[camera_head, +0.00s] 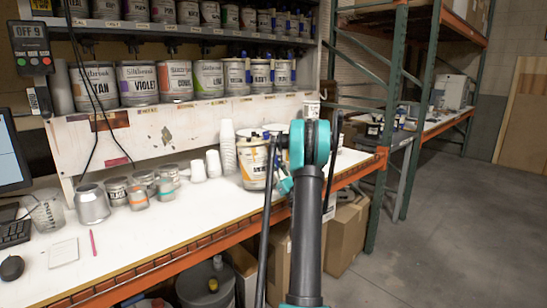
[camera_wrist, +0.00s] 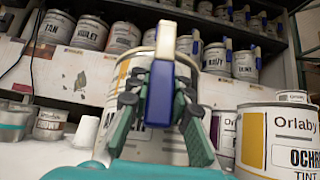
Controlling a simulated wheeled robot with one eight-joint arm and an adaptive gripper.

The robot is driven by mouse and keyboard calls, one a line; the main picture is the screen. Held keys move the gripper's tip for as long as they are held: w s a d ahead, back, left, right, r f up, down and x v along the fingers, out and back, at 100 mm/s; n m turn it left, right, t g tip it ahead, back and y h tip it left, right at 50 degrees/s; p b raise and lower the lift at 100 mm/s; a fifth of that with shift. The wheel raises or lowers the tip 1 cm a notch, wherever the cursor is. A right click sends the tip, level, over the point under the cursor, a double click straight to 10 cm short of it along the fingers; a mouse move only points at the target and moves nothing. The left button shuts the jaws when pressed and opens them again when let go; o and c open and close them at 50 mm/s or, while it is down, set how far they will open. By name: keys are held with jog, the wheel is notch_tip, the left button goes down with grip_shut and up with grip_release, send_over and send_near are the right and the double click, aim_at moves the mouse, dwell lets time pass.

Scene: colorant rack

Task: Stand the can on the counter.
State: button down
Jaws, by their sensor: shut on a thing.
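A white can with a yellow label band (camera_head: 254,172) is beside my gripper (camera_head: 279,160) in the head view, at the counter's back right. The same can (camera_wrist: 122,88) fills the middle of the wrist view behind my fingers. My gripper (camera_wrist: 158,108) is shut on the can's upright white and blue handle (camera_wrist: 161,78). The can looks about upright. Its base is hidden in the wrist view, and I cannot tell whether it touches the white counter (camera_head: 160,225). My arm hides part of its right side.
An Orlaby ochre tint can (camera_wrist: 252,140) stands close on the right. Stacked white cups (camera_head: 228,150) and small tins (camera_head: 143,183) stand to the left. The counter's front middle is clear.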

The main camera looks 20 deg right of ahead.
jog(key=shift+w+f, duration=0.1)
jog(key=shift+f, duration=1.55)
jog(key=c, duration=1.4)
grip_release()
